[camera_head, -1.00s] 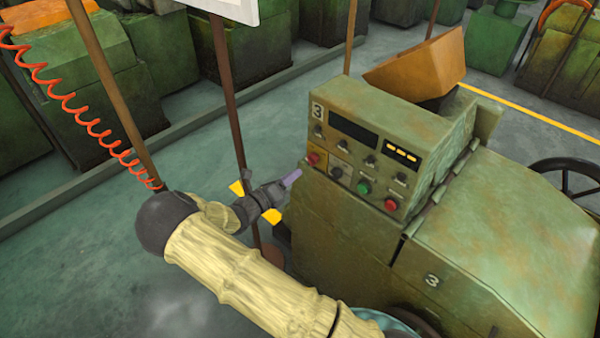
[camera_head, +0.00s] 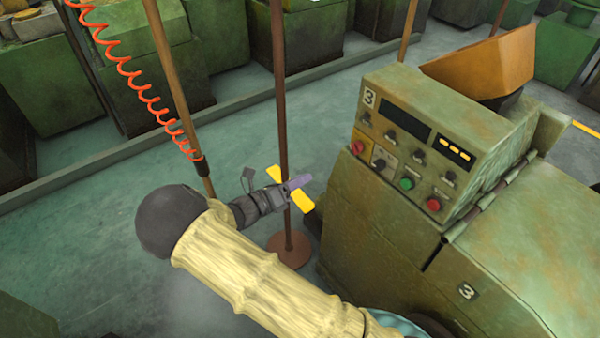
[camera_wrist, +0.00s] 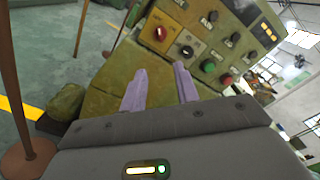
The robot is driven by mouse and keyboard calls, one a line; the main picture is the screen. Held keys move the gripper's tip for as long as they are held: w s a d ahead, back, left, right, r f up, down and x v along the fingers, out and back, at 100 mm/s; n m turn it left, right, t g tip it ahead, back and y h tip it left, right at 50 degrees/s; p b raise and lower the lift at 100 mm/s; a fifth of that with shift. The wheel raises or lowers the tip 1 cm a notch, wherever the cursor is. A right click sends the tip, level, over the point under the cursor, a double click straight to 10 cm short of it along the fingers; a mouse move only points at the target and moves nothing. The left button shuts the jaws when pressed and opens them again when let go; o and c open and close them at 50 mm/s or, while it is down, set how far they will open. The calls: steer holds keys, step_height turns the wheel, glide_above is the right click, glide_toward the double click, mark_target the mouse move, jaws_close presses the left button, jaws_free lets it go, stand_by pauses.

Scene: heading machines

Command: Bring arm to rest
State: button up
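My gripper (camera_head: 301,183) is at the end of my arm, left of the machine's control panel and apart from it in the head view. In the wrist view my gripper (camera_wrist: 160,78) shows two purple fingers with a gap between them and nothing held. The control panel (camera_head: 425,140), marked 3, has a red knob on a yellow plate (camera_head: 357,147), a green button (camera_head: 407,184) and a red button (camera_head: 433,205). The panel (camera_wrist: 205,38) also shows in the wrist view, beyond the fingertips.
A dark pole on a round base (camera_head: 288,247) stands just behind my gripper in the head view. A brown pole (camera_head: 178,90) with an orange coiled cord (camera_head: 135,80) stands to its left. The green machine body (camera_head: 510,260) is at right. Open floor (camera_head: 80,230) lies at left.

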steer(key=s+d+f+m+g+y, duration=0.1)
steer(key=s+d+m+g+y, duration=0.5)
steer(key=s+d+m+g, duration=0.65)
steer(key=s+d+r+m+t+y, duration=0.1)
steer(key=s+r+m+t+y, duration=0.1)
steer(key=m, duration=0.9)
steer(key=s+d+r+m+t+y, duration=0.1)
steer(key=s+r+m+t+y, duration=0.1)
steer(key=r+m+y, duration=0.4)
steer(key=s+m, duration=0.1)
steer(key=m, duration=0.4)
steer(key=shift+s+d+y, duration=0.3)
steer(key=shift+s, duration=0.1)
steer(key=shift+t, duration=0.25)
